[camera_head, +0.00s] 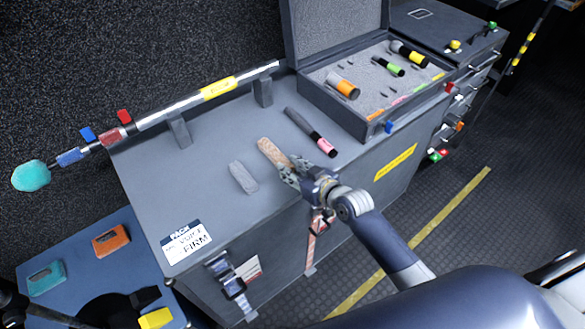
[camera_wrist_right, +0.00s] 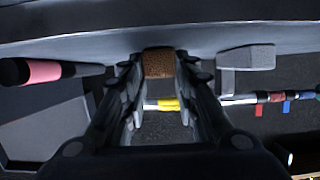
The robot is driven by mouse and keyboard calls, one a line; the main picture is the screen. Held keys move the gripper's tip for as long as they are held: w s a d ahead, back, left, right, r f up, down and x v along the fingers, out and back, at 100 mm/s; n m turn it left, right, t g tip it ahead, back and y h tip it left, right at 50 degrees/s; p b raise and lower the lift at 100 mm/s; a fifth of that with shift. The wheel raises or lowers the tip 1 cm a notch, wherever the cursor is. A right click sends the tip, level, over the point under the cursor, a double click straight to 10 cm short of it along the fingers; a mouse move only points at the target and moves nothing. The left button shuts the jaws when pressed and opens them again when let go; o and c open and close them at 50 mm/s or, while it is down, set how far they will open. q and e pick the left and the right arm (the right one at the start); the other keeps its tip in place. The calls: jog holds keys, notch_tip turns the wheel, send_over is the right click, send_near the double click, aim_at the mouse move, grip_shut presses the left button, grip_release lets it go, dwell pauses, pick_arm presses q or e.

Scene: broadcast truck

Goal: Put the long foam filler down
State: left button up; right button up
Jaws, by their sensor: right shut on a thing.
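My right gripper (camera_head: 293,172) is over the front part of the grey case top (camera_head: 205,185). Its fingers are shut on a long brown, speckled block, the long foam filler (camera_head: 271,151). In the right wrist view the block's end (camera_wrist_right: 158,63) shows between the two fingers. The filler's far end sticks out beyond the fingertips, at or just above the case top; I cannot tell whether it touches. A shorter grey foam block (camera_head: 243,177) lies to its left. My left gripper cannot be made out.
A black and pink microphone (camera_head: 311,132) lies to the right of the filler. An open foam-lined case (camera_head: 335,118) stands behind it. A boom pole (camera_head: 190,98) rests on two supports at the back. A white card (camera_head: 187,242) lies at the front left.

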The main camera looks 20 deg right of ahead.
jog(key=o, duration=0.7)
jog(key=shift+f, duration=0.1)
jog(key=v, duration=1.2)
jog(key=shift+s, duration=0.1)
